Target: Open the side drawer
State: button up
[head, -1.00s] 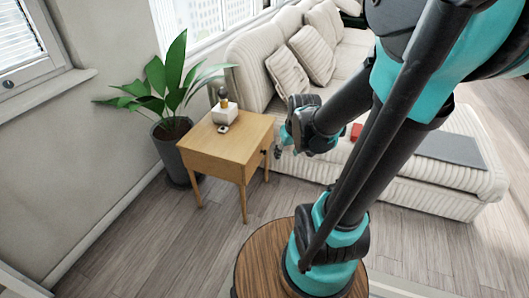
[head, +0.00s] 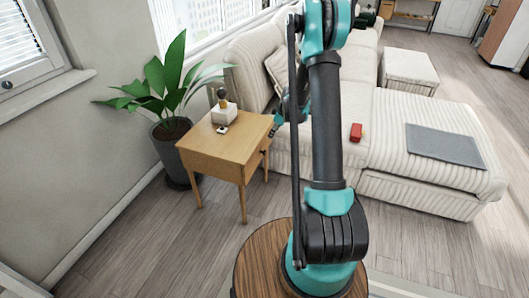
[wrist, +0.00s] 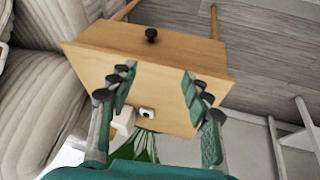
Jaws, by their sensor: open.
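The wooden side table (head: 205,145) stands between the potted plant and the sofa. Its drawer front (head: 256,166) faces right and looks closed, with a small dark knob (head: 263,152). In the wrist view the knob (wrist: 151,35) shows on the drawer front (wrist: 190,52), beyond my fingertips. My gripper (wrist: 160,80) is open and empty, its fingers spread over the view of the tabletop (wrist: 95,68). In the head view my gripper (head: 275,127) is at the table's right edge, above the knob and partly hidden by my arm. It does not hold the knob.
A white item with a dark top (head: 223,110) and a small white object (head: 222,129) sit on the tabletop. The potted plant (head: 172,130) is behind left. The sofa (head: 385,150) is close on the right. Floor in front of the table (head: 150,240) is clear.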

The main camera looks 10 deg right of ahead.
jog(key=n, duration=0.2)
send_near(264, 151)
jog(key=x, duration=0.9)
jog(key=shift+w+f, duration=0.25)
jog(key=shift+f, duration=0.1)
grip_shut()
